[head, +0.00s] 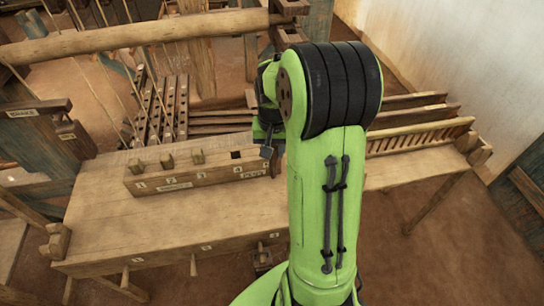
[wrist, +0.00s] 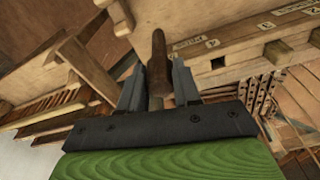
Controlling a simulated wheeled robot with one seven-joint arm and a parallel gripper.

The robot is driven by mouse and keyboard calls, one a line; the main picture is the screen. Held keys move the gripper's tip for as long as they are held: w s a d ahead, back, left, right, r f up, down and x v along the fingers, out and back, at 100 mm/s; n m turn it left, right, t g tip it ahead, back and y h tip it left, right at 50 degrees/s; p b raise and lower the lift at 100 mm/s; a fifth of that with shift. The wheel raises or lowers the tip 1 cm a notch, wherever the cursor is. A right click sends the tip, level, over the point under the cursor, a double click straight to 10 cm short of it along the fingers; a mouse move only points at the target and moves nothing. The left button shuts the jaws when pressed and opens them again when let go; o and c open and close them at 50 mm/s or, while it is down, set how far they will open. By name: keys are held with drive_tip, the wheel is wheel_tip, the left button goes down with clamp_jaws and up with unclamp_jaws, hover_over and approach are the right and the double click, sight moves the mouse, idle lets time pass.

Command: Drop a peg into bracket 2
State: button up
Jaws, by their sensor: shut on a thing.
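My gripper (head: 267,150) hangs above the bench, just right of the peg rack (head: 215,177). In the wrist view my gripper (wrist: 157,75) is shut on a dark brown wooden peg (wrist: 158,52), held between its two fingers. In the head view the peg is mostly hidden by my arm. On the bench's front face are number labels; a small wooden piece, seemingly bracket 2 (head: 193,265), sits below label 2 (head: 206,247). Its opening is unclear.
The bench top (head: 110,220) is clear left of and in front of the rack. A round beam (head: 130,36) crosses behind, with slanted cords and drilled dark bars (head: 168,105). Slatted wooden parts (head: 415,135) stand right of my arm, near a pale wall (head: 440,40).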

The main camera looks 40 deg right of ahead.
drive_tip(key=w+d+p, duration=0.1)
drive_tip(key=w+d, duration=0.5)
drive_tip(key=w, duration=0.6)
wheel_tip(320, 180, down, 12)
drive_tip(key=b, duration=0.2)
drive_tip(key=shift+r+b, duration=0.15)
drive_tip(key=shift+b, duration=0.25)
drive_tip(key=shift+f, duration=0.2)
drive_tip(key=o, duration=1)
drive_tip(key=shift+a, duration=0.1)
drive_tip(key=shift+o, duration=0.2)
